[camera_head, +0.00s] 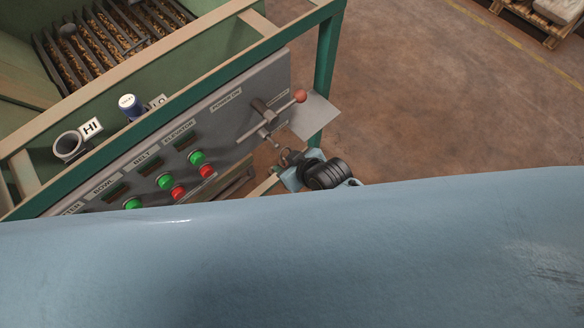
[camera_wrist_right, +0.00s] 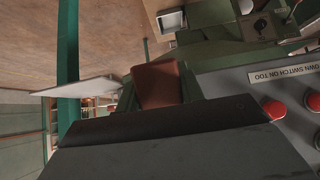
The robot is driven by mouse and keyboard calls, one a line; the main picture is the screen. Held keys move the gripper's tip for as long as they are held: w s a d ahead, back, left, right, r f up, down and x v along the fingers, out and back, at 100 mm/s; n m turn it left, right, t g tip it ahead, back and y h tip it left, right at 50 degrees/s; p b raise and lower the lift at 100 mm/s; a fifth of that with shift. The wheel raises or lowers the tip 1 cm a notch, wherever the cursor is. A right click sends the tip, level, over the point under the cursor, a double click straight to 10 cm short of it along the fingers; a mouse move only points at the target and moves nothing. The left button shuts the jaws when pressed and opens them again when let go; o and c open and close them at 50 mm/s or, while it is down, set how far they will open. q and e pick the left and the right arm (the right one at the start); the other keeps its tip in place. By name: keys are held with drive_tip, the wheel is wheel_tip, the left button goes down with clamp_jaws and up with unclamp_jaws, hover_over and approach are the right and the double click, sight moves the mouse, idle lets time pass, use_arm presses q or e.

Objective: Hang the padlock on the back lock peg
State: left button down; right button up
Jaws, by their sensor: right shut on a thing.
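My right gripper (camera_head: 291,158) is small and partly hidden in the head view, just below the power switch on the panel's right end. In the right wrist view a dark finger crosses the lower middle, with a reddish-brown block, which I take for the padlock (camera_wrist_right: 158,84), at its edge. The gripper is shut on it. Its shackle cannot be made out. The power switch has a lever with a red knob (camera_head: 300,96) and a grey bracket (camera_head: 262,122). I cannot pick out the back lock peg. My left gripper is not in view.
The grey control panel (camera_head: 232,123) carries green and red buttons. A pale plate (camera_head: 316,116) sticks out beside the green frame post (camera_head: 326,70). My blue arm hides the bottom. Open floor lies right.

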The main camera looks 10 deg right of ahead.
drive_tip(key=w+a+b, duration=0.1)
drive_tip(key=w, duration=0.1)
drive_tip(key=w+a+f+b, duration=0.1)
drive_tip(key=w+a, duration=0.1)
drive_tip(key=shift+b, duration=0.4)
drive_tip(key=shift+f, duration=0.1)
drive_tip(key=shift+d, duration=0.1)
idle(0.6)
drive_tip(key=o, duration=1.1)
drive_tip(key=shift+s, duration=0.1)
drive_tip(key=p+v, duration=0.2)
drive_tip(key=v, duration=1.1)
drive_tip(key=shift+r, duration=0.2)
